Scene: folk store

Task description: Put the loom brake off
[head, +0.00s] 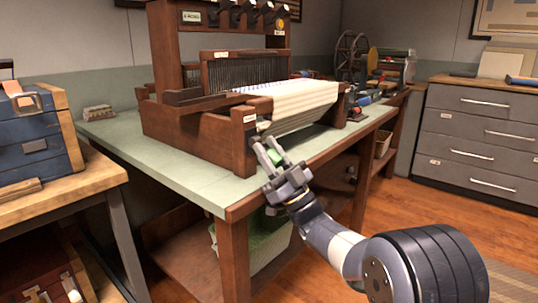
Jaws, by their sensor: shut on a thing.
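The loom (188,137) is a dark wooden frame with pale cloth (308,102) wound over its front, standing on a pale green bench top. My gripper (266,144) is at the loom's near front corner, just right of the front post with a small white label (250,118). Its fingers are shut on a small green part (277,154), which looks like the handle of the brake lever. The fingers hide most of the lever, so I cannot tell its exact angle.
The bench top (176,170) is clear left of the loom, apart from a small bundle (97,112). A spoked wheel (351,58) and spools stand at the back right. A blue toolbox (32,140) is on the left table. A grey drawer cabinet (478,140) stands right.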

